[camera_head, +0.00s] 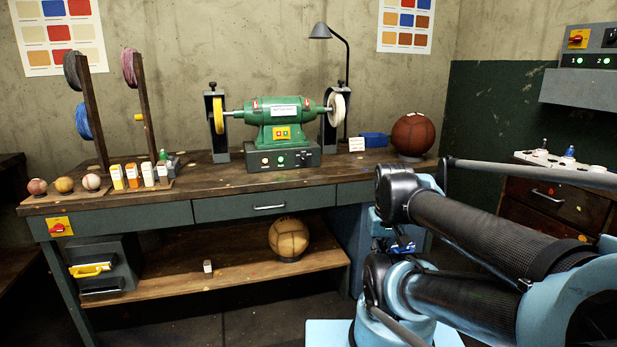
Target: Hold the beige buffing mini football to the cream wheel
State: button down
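Three small balls sit in a row on a low wooden strip at the bench's left end: a reddish one (37,186), a tan one (64,184) and a pale beige one (91,181). The pale one looks closest to beige, but the balls are too small to tell their type. The cream wheel (338,108) is on the right end of the green buffing machine (283,118), in front of a dark guard. My arm (480,230) fills the lower right, well apart from balls and wheel. My gripper cannot be made out.
A yellow wheel (218,115) is on the machine's left end. Spool posts (95,125) and small bottles (132,175) stand beside the balls. A lamp (322,31), a blue box (375,139) and a brown ball (412,135) are at right. A tan ball (289,238) sits on the lower shelf.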

aim_at(64, 184)
jog(key=u, duration=1.9)
